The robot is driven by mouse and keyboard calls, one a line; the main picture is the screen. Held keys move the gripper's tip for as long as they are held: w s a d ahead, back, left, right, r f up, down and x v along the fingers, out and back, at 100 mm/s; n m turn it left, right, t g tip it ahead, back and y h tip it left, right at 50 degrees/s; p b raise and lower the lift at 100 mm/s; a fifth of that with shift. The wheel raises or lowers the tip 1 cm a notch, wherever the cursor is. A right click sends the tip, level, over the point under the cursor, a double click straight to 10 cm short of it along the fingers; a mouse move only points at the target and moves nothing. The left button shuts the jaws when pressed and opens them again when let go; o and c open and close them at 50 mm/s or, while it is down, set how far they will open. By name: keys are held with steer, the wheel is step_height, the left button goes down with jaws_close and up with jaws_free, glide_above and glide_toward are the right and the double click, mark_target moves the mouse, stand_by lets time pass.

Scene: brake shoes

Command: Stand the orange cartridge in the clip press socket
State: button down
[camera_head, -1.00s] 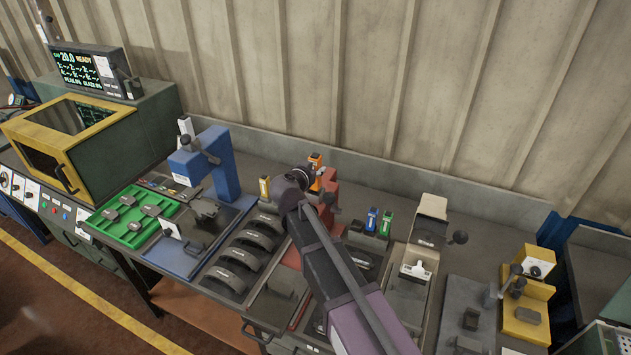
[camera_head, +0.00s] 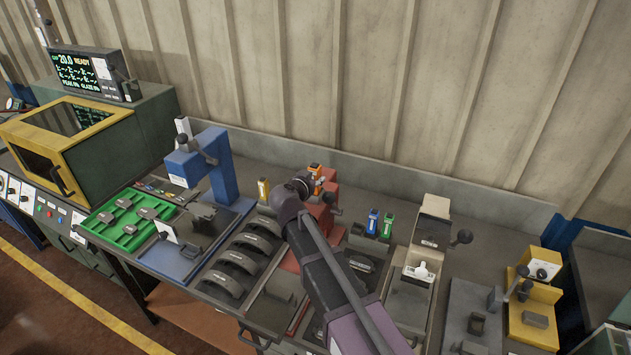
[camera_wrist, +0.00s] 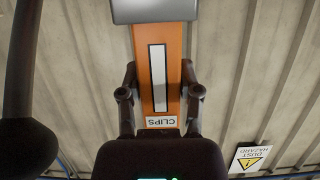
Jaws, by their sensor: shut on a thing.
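In the head view the cartridge (camera_head: 315,170) shows beside my gripper (camera_head: 304,184), at the red press (camera_head: 330,187) near the back of the bench. My arm covers much of that press. The socket is hidden, so I cannot tell whether the cartridge touches it.
A yellow cartridge (camera_head: 263,190) stands left of my gripper; blue (camera_head: 373,222) and green (camera_head: 387,226) ones stand to the right. A blue press (camera_head: 222,170), a green tray (camera_head: 102,222), curved brake shoes (camera_head: 240,263) and a beige press (camera_head: 430,225) crowd the bench. The wall is behind.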

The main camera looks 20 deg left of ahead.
steer(key=shift+f, duration=0.15)
steer(key=shift+c, duration=1.5)
jaws_free()
steer(key=shift+r, duration=0.25)
steer(key=d+p+v, duration=0.1)
steer(key=p+v, duration=0.3)
steer(key=v, duration=0.8)
steer(key=shift+a, duration=0.45)
steer(key=shift+f, duration=0.1)
